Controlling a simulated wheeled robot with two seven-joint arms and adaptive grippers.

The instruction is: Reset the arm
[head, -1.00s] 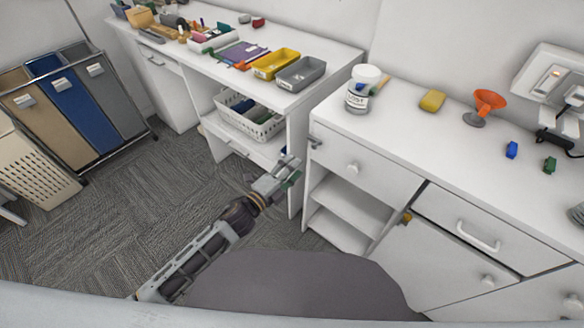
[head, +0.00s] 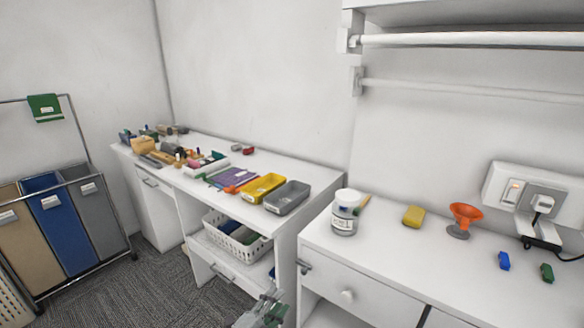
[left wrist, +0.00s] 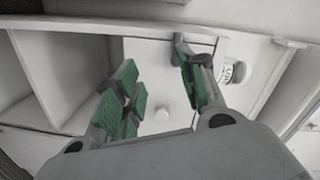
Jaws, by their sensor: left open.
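My left gripper (head: 268,308) shows at the bottom edge of the head view, in front of the gap between the two white units. In the left wrist view its green-padded fingers (left wrist: 160,88) are apart with nothing between them. My right gripper is in neither view.
The right counter (head: 390,255) holds a white tub (head: 345,213), a yellow sponge (head: 413,216), an orange funnel (head: 466,216) and two small clips. The left desk holds a yellow tray (head: 263,187) and a grey tray (head: 287,196). A shelf (head: 470,15) hangs above.

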